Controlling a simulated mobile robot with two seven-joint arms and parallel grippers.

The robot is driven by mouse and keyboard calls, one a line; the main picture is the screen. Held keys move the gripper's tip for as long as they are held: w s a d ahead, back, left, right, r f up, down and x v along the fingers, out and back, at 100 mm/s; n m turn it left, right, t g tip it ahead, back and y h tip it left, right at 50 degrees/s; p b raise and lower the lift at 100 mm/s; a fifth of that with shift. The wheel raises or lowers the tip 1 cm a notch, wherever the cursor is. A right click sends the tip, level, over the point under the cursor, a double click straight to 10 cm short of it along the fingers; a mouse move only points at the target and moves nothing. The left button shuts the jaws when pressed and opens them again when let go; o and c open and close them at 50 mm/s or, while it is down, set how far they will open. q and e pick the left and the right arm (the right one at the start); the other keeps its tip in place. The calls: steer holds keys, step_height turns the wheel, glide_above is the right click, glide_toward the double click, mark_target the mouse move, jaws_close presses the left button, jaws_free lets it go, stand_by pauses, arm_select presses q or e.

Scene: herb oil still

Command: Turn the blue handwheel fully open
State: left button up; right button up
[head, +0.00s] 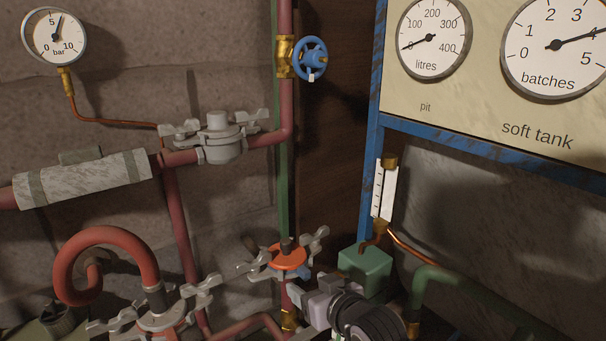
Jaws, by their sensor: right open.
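The blue handwheel (311,60) is at the top centre, seen at an angle, on a brass valve body (285,57) in the red vertical pipe. A small pale mark shows on its lower rim. How far the valve is open cannot be told. My right gripper (304,300) is at the bottom centre, well below the handwheel and apart from it. It is open, with nothing seen between its fingers. It is close to the orange disc fitting (288,257). My left gripper is not in view.
A clamped grey fitting (219,137) with wing handles sits on the pipe left of the handwheel. The blue-framed gauge panel (475,105) stands to the right. A sight gauge (384,192) and green box (366,267) are near my right gripper. Space directly right of the handwheel looks clear.

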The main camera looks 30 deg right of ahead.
steer(key=w+d+r+m+t+h, duration=0.1)
steer(key=w+d+r+t, duration=0.2)
steer(key=r, duration=0.5)
steer(key=w+d+r+m+t+h, duration=0.1)
steer(key=w+d+r+m+t, duration=0.15)
steer(key=w+r, duration=0.45)
steer(key=m+t+h, duration=0.4)
steer(key=t, duration=0.2)
glide_toward(320, 63)
steer(key=x, duration=0.2)
steer(key=shift+p+x, duration=1.2)
steer(key=shift+x, duration=2.1)
steer(key=c, duration=1.1)
steer(key=shift+o, duration=0.2)
steer(key=shift+n, duration=0.25)
